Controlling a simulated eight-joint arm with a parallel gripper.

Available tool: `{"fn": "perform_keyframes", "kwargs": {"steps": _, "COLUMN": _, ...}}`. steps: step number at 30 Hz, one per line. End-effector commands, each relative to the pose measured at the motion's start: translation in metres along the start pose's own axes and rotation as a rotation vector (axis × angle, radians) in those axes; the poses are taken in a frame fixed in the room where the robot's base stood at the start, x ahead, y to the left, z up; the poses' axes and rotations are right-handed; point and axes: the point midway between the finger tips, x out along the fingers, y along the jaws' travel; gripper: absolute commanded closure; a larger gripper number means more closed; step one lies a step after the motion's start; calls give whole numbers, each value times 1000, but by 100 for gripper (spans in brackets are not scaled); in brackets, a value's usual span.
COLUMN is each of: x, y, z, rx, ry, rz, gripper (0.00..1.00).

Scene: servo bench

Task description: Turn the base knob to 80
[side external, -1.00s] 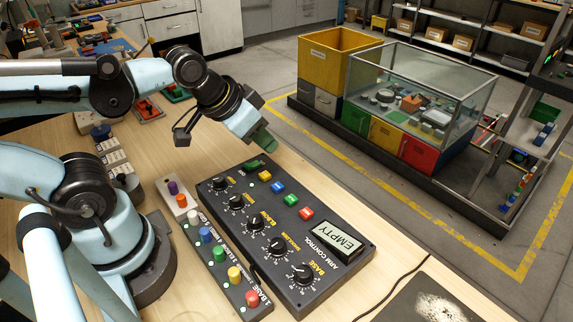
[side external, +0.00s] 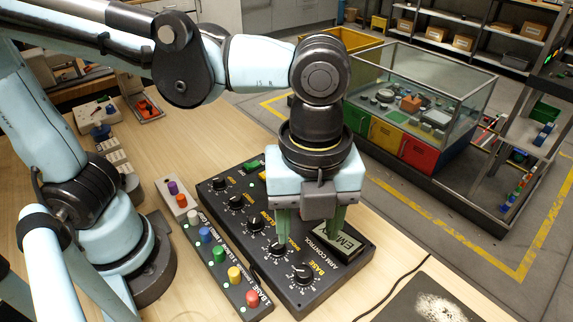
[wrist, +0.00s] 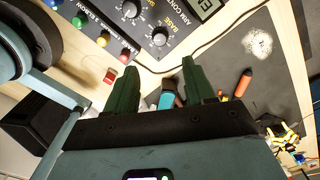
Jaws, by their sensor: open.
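The base knob (side external: 302,273) is a black dial with a white pointer line, at the near right end of the black arm control panel (side external: 345,277). It also shows near the top of the wrist view (wrist: 159,37). My gripper (side external: 310,232) has green fingers pointing down over the panel, spread apart with nothing between them. In the side view it is behind the base knob, near the shoulder knob (side external: 277,249) and the display (side external: 340,243), which it partly covers. In the wrist view the open fingers (wrist: 157,82) are apart from the knob.
A strip of coloured buttons (side external: 233,274) runs along the panel's left side. A dark mat with a pale powdery patch (side external: 436,308) lies at the right. The glass-topped case (side external: 420,95) stands beyond the bench.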

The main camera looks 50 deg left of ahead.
Motion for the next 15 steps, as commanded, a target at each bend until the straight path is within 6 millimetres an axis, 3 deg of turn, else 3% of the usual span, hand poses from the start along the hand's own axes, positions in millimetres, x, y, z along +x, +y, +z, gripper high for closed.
{"fn": "perform_keyframes", "kwargs": {"steps": 15, "x": 70, "y": -1, "z": 1, "rx": -6, "ry": 0, "rz": -3, "gripper": 46}}
